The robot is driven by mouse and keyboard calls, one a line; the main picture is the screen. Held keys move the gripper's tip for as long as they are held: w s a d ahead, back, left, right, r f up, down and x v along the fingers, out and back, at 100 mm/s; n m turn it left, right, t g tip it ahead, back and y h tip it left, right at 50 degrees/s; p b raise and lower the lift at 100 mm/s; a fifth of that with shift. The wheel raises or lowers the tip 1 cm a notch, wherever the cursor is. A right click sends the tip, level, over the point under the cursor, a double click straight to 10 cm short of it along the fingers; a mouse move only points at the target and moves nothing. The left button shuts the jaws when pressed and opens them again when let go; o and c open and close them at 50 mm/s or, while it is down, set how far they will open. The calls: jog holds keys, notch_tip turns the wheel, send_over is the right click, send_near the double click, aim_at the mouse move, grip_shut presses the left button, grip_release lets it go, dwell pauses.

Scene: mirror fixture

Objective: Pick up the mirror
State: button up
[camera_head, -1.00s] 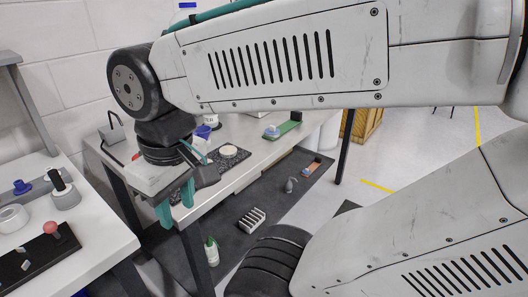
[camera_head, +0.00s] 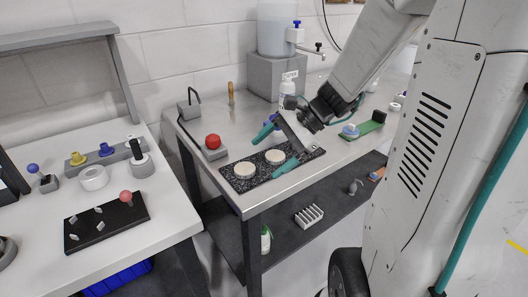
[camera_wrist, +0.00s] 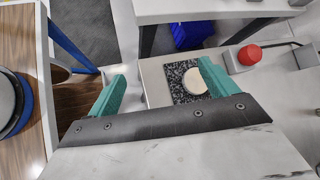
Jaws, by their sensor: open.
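Two round, pale cream discs lie on a black speckled plate (camera_head: 236,181): the left disc (camera_head: 244,169) and the right disc (camera_head: 275,156). They are the likeliest mirror parts, but I cannot tell which is the mirror. My gripper (camera_head: 274,151) has teal fingers spread wide over the plate, near the right disc, with nothing held. In the wrist view, one disc (camera_wrist: 194,83) on the speckled plate (camera_wrist: 178,72) shows just left of the right finger, inside the open jaws (camera_wrist: 163,88). The gap between fingers and disc is hard to judge.
A red button box (camera_head: 213,143) stands behind the plate, also in the wrist view (camera_wrist: 249,56). A white table (camera_head: 110,245) with small fixtures is at left, across a gap.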

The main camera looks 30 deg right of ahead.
jog(key=w+d+f+m+t, duration=0.4)
jog(key=d+m, duration=0.2)
jog(key=d, duration=0.2)
jog(key=m+t+h, duration=0.1)
jog(key=m+t, duration=0.2)
jog(key=m, duration=0.3)
send_near(278, 156)
jog(key=shift+w+a+r, duration=0.15)
jog(key=shift+w, duration=0.4)
jog(key=x, duration=0.7)
jog(key=shift+a+f, duration=0.15)
jog(key=shift+f, duration=0.2)
jog(key=c, duration=1.2)
